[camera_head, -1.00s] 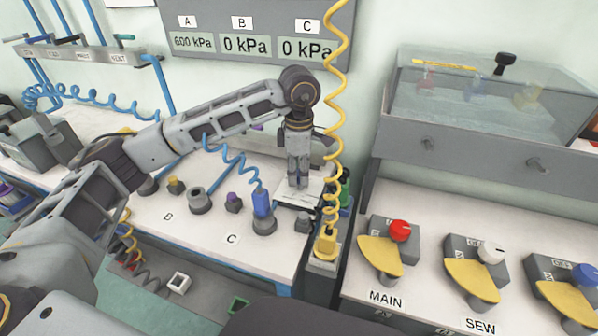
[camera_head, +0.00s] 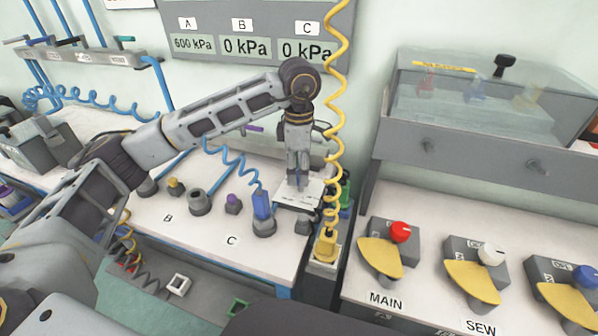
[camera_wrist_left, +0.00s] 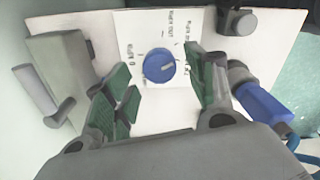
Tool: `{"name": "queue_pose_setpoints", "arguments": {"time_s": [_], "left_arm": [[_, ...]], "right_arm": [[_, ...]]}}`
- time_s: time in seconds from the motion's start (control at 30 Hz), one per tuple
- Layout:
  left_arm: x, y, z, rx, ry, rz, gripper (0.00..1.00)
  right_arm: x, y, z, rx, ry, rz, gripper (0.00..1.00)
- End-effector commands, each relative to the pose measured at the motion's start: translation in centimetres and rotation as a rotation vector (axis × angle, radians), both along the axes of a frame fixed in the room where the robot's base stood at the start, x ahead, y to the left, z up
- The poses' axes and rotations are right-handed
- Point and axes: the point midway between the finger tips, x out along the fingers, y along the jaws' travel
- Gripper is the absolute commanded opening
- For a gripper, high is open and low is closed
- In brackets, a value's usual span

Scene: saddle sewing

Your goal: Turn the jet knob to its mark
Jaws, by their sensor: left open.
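The jet knob is a round blue dial (camera_wrist_left: 160,66) with a pale pointer bar. It sits on a white plate (camera_wrist_left: 128,28) printed with several marks and words, in the left wrist view. The pointer bar is tilted, its ends toward the upper right and lower left. In the head view my left gripper (camera_head: 299,181) points down over the plate (camera_head: 312,194) and mostly hides the knob.
A yellow coiled hose (camera_head: 335,130) hangs close to the right of my left gripper. A blue hose connector (camera_head: 262,205) stands just left of the plate. A grey block with a lever (camera_wrist_left: 62,75) is beside the knob. MAIN (camera_head: 380,257) and SEW (camera_head: 472,280) valves are at the right.

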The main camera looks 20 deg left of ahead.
Motion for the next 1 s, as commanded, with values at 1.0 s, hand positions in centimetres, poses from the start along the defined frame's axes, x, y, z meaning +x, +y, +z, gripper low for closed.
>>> {"name": "queue_pose_setpoints", "arguments": {"time_s": [1.0], "left_arm": [[0.0,0.0,10.2,-0.001,-0.001,-0.001,0.56]], "right_arm": [[0.0,0.1,0.0,0.001,0.000,0.000,0.40]]}}
